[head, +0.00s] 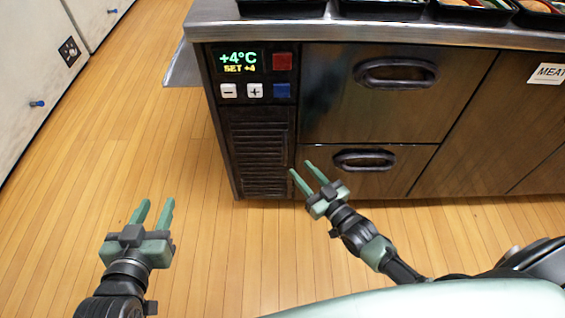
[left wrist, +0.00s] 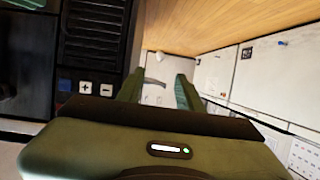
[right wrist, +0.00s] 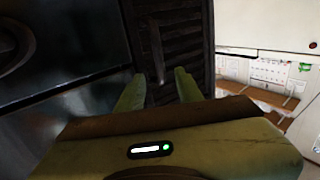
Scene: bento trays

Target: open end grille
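The end grille (head: 262,155) is a dark slatted panel low on the left end of the steel counter's front, under the control panel. It looks flush with the front, so I see no gap at its edges. My right gripper (head: 302,168) is open and empty near the grille's lower right edge. The right wrist view shows the slats (right wrist: 185,45) beyond its fingers, with a thin upright bar (right wrist: 156,50) between them. I cannot tell whether they touch. My left gripper (head: 156,204) is open and empty above the floor, left of the grille. The left wrist view also shows the grille (left wrist: 95,35).
The control panel (head: 254,75) shows +4°C above several buttons. Two drawers with dark handles (head: 396,74) (head: 364,160) lie right of the grille. White cabinets (head: 35,75) stand far left. The wooden floor (head: 130,160) between is clear.

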